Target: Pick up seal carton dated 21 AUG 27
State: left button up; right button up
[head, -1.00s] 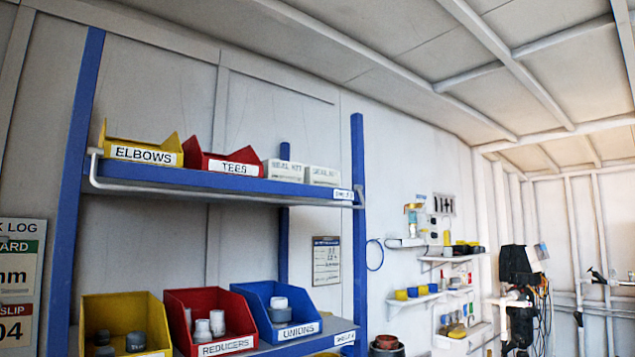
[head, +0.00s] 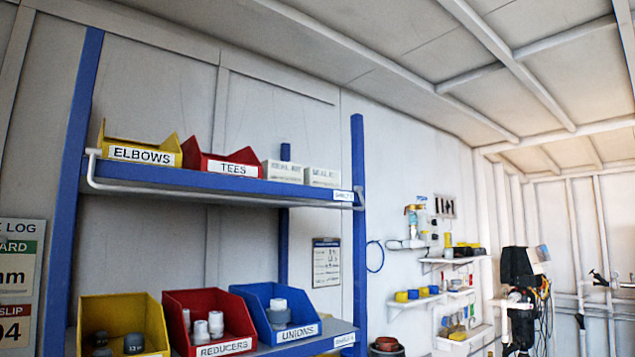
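Two small white seal kit cartons stand side by side on the upper shelf, right of the red tees bin. They are the left carton (head: 283,172) and the right carton (head: 322,177). Both have printed fronts, but the dates are too small to read, so I cannot tell which is dated 21 AUG 27. Neither of my grippers shows in the head view.
The blue upper shelf (head: 225,184) has a pale rail along its front and also holds a yellow elbows bin (head: 140,153) and the red tees bin (head: 222,167). Below stand a reducers bin (head: 212,325) and a unions bin (head: 280,317). A blue post (head: 358,230) rises at the right.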

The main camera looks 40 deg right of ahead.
aim_at(316, 177)
jog(key=i+l, duration=0.1)
jog(key=l, duration=0.45)
jog(key=i+l, duration=0.1)
jog(key=l, duration=0.5)
jog(key=i+l, duration=0.1)
jog(key=l, duration=0.45)
jog(key=i+l+u, duration=0.1)
jog(key=l, duration=0.5)
